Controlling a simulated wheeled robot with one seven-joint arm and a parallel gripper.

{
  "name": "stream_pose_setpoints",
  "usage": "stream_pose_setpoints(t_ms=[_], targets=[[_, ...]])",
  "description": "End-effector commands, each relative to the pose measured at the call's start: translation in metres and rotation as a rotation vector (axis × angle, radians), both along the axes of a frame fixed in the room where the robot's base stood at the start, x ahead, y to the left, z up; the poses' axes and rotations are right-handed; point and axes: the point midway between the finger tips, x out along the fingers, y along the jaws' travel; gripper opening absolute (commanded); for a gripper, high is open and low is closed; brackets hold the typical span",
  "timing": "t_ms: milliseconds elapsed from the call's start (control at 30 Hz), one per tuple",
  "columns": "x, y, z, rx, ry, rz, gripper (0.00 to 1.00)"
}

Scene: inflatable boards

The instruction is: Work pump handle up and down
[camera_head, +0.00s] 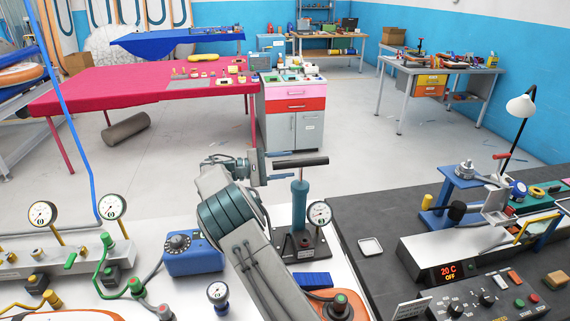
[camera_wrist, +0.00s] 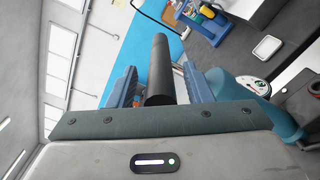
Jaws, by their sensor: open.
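The pump stands upright on the white table, with a teal cylinder (camera_head: 299,205) and a black crossbar handle (camera_head: 308,161) on top. My gripper (camera_head: 281,166) is at the left end of the handle and points right. In the wrist view the handle (camera_wrist: 160,62) runs lengthwise between the two blue fingers of my gripper (camera_wrist: 160,86). The fingers are open, with gaps showing beside the bar. The teal part of the pump (camera_wrist: 238,87) shows right of the fingers. The pump's gauge (camera_head: 319,213) is beside its cylinder.
A blue box with a dial (camera_head: 193,254) and several gauges and valves are on the white table at left. A dark bench (camera_head: 365,222) with a temperature controller (camera_head: 470,285) and a lamp (camera_head: 520,106) is at right. A red-covered table (camera_head: 130,85) stands behind, across open floor.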

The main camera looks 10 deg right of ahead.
Motion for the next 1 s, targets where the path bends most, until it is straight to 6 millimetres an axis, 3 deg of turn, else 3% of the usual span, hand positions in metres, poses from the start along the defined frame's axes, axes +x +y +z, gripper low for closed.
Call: stream_pose_setpoints(t_ms=[133, 167, 300, 533, 833, 1000], targets=[[0.0, 0.0, 0.0, 0.0, 0.0, 0.0, 0.46], [0.0, 0.0, 0.0, 0.0, 0.0, 0.0, 0.4], [0.0, 0.0, 0.0, 0.0, 0.0, 0.0, 0.01], [0.0, 0.0, -0.004, 0.0, 0.0, 0.0, 0.0], [0.0, 0.0, -0.049, 0.001, 0.007, -0.001, 0.0], [-0.001, 0.001, -0.055, 0.003, 0.009, -0.001, 0.0]])
